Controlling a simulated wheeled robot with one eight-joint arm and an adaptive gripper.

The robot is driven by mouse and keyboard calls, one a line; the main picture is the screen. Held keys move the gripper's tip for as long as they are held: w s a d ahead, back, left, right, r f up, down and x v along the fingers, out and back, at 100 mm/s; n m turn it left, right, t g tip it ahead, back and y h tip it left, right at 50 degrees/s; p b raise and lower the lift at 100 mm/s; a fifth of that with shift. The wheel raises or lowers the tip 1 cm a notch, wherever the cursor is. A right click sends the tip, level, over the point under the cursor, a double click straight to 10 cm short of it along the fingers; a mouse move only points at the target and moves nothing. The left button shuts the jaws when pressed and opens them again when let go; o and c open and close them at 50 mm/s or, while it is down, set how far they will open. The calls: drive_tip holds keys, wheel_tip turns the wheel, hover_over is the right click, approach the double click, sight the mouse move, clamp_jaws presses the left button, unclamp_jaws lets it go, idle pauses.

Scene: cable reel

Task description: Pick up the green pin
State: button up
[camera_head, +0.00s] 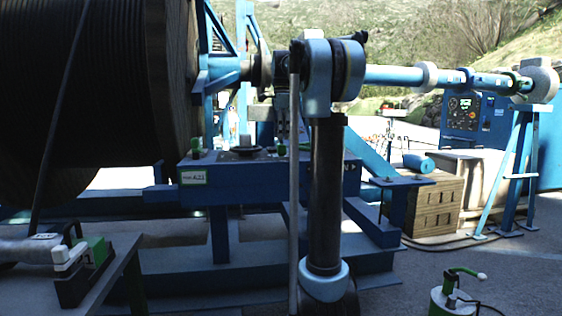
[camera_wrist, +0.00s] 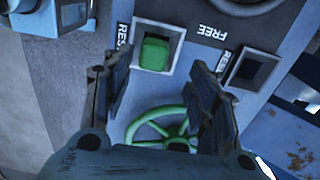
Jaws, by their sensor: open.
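In the wrist view a green block-shaped head, which looks like the green pin (camera_wrist: 154,53), sits in a pale square-framed recess on a grey panel. My gripper (camera_wrist: 159,72) is open, with its dark fingers spread on either side below the green head in the picture. No contact with it shows. A second framed recess (camera_wrist: 249,70) to the right looks dark and empty. The word FREE stands between the two recesses. In the head view a small green piece (camera_head: 281,148) shows on the blue stand; I cannot tell whether it is the same pin.
A green handwheel (camera_wrist: 160,125) lies between my fingers in the wrist view, partly hidden. In the head view a large cable reel (camera_head: 90,100) stands at left on a blue frame (camera_head: 185,262). A wooden crate (camera_head: 436,205) and blue machine (camera_head: 475,118) stand at right.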

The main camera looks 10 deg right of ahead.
sight(282, 147)
drive_tip(key=shift+s+a+f, duration=0.1)
drive_tip(key=shift+s+f, duration=0.1)
drive_tip(key=shift+f, duration=1.3)
drive_tip(key=shift+s+f, duration=0.2)
drive_tip(key=shift+f, duration=1.3)
clamp_jaws()
